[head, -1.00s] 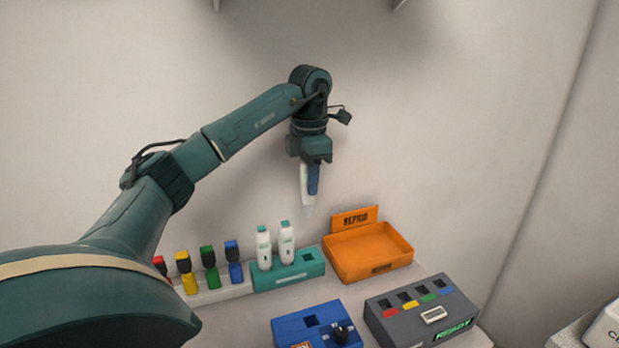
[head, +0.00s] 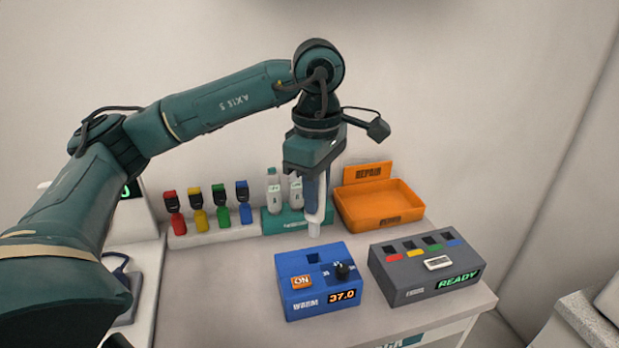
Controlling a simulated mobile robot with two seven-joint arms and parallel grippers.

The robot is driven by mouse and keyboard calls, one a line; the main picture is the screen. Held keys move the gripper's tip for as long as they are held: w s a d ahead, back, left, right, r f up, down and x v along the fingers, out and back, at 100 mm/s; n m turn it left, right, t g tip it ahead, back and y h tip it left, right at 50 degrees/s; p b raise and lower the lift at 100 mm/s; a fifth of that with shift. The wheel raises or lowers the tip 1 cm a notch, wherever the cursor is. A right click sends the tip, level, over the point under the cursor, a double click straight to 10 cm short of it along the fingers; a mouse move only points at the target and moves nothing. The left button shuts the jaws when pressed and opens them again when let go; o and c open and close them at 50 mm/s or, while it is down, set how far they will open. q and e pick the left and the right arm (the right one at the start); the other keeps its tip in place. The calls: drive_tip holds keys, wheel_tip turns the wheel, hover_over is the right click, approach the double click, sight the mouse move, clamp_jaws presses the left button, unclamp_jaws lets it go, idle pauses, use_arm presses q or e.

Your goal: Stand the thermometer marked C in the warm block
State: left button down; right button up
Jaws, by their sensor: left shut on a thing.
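The warm block (head: 300,290) is a blue box in the front middle of the table. It has a square opening on top, an orange ON switch, a black knob and a display reading 37.0. My left gripper (head: 317,195) is shut on a white thermometer (head: 315,229), which hangs about upright. In the picture its lower tip is just behind and above the block's opening, apart from the block. No letter on it is readable. Two other white thermometers (head: 273,192) stand in the teal rack (head: 284,226), one partly hidden by my gripper. My right gripper is out of view.
An orange REPAIR tray (head: 384,222) stands empty at the back right. A grey box (head: 400,290) reading READY, with coloured slots, stands right of the warm block. Red, yellow, green and blue capped items (head: 221,204) stand in a white rack behind. The table's left front is clear.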

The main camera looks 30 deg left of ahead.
sight(316, 236)
use_arm(q)
drive_tip(key=shift+f+b, duration=1.4)
drive_tip(key=shift+f, duration=1)
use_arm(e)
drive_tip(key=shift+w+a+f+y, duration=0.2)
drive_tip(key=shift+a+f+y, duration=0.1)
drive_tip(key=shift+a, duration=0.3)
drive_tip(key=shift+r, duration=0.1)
use_arm(q)
drive_tip(key=shift+f, duration=0.15)
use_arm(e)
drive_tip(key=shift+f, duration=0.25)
use_arm(q)
drive_tip(key=shift+f+b, duration=0.35)
drive_tip(key=shift+b, duration=0.2)
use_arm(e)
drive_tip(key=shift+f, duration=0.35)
use_arm(q)
drive_tip(key=shift+f+b, duration=0.65)
drive_tip(key=shift+f, duration=0.05)
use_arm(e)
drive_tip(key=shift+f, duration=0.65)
use_arm(q)
drive_tip(key=shift+f+b, duration=0.65)
drive_tip(key=shift+f, duration=0.15)
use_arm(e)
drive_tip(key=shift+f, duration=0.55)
